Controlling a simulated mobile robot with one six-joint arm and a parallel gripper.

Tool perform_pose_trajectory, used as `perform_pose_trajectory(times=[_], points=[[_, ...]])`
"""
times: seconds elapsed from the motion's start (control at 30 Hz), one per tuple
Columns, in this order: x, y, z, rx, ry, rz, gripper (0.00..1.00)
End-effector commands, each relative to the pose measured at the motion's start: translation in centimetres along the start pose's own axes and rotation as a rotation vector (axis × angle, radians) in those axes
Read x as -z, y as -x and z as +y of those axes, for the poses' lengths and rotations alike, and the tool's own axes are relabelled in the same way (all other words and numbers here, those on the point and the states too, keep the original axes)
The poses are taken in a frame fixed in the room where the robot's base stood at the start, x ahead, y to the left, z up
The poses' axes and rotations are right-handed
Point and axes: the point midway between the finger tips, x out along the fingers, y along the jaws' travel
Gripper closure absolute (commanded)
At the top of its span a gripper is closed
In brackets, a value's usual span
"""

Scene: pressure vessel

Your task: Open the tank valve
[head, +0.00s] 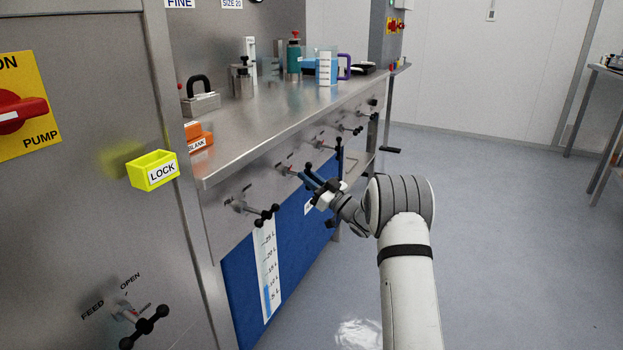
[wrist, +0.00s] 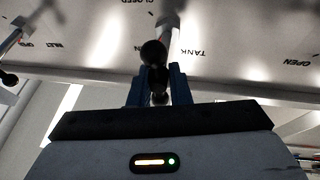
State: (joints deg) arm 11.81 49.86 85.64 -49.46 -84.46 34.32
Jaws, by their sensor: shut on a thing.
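The tank valve handle (wrist: 153,53) is a black bar with ball ends on a metal stem, in front of a steel panel. In the wrist view the word TANK is beside it, with OPEN to the right and CLOSED at the top. My gripper (wrist: 158,88) has its blue fingers on either side of the handle and is shut on it. In the head view my gripper (head: 314,181) is at the bench's front panel, and a black ball of the tank valve (head: 308,169) shows beside its fingers. The rest of the handle is hidden there.
Another black-handled valve (head: 262,214) is nearer on the same panel, and several others run farther along. A blue panel with a level gauge (head: 268,270) is below. A yellow LOCK box (head: 153,171) and feed valve (head: 145,328) are at left. The floor (head: 490,230) at right is clear.

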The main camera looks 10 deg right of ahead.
Motion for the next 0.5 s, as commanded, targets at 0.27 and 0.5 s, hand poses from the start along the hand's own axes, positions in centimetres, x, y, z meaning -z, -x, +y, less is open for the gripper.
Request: perform_pose_trajectory(times=[0.27, 0.5], points=[[-0.16, -0.03, -0.01, -0.001, -0.001, -0.003, 0.66], [0.03, 0.28, 0.08, -0.002, 0.000, -0.001, 0.66]])
